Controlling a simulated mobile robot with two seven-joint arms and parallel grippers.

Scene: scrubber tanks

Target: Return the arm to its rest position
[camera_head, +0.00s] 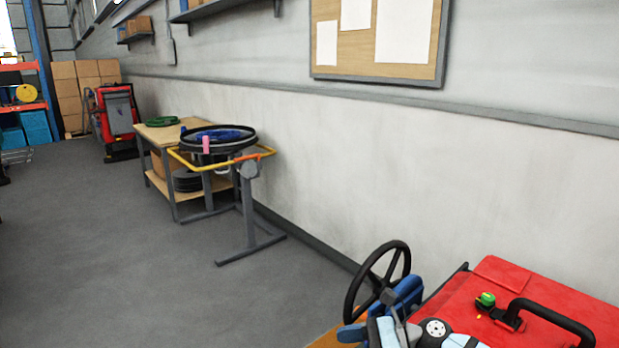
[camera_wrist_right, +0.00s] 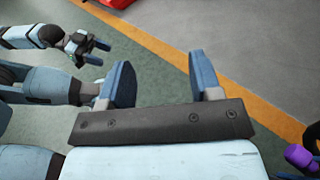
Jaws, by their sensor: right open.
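My right gripper (camera_wrist_right: 161,65) is open in the right wrist view. In the head view this gripper (camera_head: 378,313) is at the bottom edge, in front of the black steering wheel and left of the red machine. Part of my arm there is cut off by the frame. My left gripper (camera_wrist_right: 90,50) shows small at the upper left of the right wrist view. Its blue fingers look apart and empty. It does not show in the head view.
The red machine (camera_head: 500,300) with a black steering wheel (camera_head: 375,284) and a green knob (camera_head: 487,299) is close at lower right. A purple object (camera_wrist_right: 300,158) is near the right wrist. A stand (camera_head: 248,205) and bench (camera_head: 160,133) are along the wall.

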